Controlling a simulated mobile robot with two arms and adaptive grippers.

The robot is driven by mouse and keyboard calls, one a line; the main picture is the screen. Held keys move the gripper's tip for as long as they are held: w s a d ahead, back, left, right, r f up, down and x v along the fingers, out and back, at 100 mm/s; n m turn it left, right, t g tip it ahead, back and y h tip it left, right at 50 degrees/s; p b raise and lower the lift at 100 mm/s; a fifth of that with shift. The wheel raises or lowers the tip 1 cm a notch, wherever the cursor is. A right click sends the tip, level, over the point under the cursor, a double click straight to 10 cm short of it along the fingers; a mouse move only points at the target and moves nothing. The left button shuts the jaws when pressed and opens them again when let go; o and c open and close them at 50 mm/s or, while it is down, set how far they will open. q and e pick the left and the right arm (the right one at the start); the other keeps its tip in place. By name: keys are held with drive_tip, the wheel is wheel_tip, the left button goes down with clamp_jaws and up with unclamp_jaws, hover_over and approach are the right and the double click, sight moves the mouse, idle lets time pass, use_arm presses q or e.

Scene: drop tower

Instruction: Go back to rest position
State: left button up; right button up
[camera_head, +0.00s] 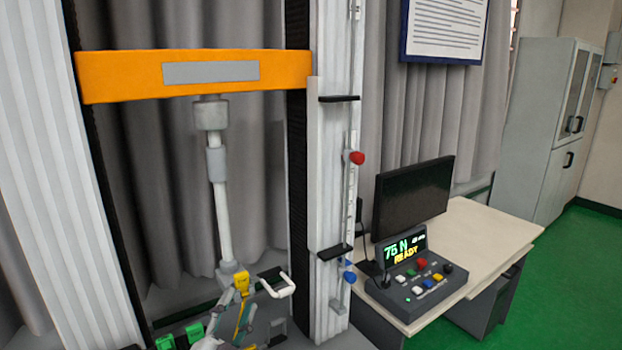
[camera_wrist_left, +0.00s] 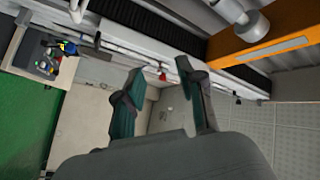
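My left gripper (camera_wrist_left: 160,72) shows in the left wrist view with its two dark teal fingers spread apart and nothing between them. The tower has an orange crossbeam (camera_head: 130,75), which also shows in the left wrist view (camera_wrist_left: 262,28). A white rod (camera_head: 222,205) hangs from the beam down to a joint with a yellow part (camera_head: 241,284) and a white handle (camera_head: 279,286). My right gripper is not in view.
A white column (camera_head: 330,190) with a red knob (camera_head: 357,157) stands right of the rod. A desk (camera_head: 480,235) holds a monitor (camera_head: 412,195) and a control box (camera_head: 420,285) reading "READY". A grey cabinet (camera_head: 545,130) stands behind. Green floor (camera_head: 570,260) is clear at right.

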use_arm(q)
drive_tip(key=s+a+f+n+g+y, duration=0.25)
drive_tip(key=s+f+g, duration=0.2)
drive_tip(key=f, duration=0.35)
drive_tip(key=s+a+f+n+g+y, duration=0.25)
drive_tip(key=s+a+f+n, duration=0.2)
drive_tip(key=f, duration=0.35)
drive_tip(key=s+f+n+g+h, duration=0.1)
drive_tip(key=s+f+g, duration=0.4)
drive_tip(key=s, duration=0.5)
drive_tip(key=s+f+n+g+h, duration=0.1)
drive_tip(key=s+f+g, duration=0.35)
drive_tip(key=s, duration=0.55)
wheel_tip(320, 180, down, 27)
drive_tip(key=g+b, duration=0.1)
drive_tip(key=s+a+f+g, duration=0.1)
drive_tip(key=s+a+f, duration=0.2)
drive_tip(key=s+f, duration=1.4)
drive_tip(key=shift+s+a+f+y+b, duration=0.2)
drive_tip(key=shift+f+y+b, duration=0.1)
drive_tip(key=shift+b, duration=0.15)
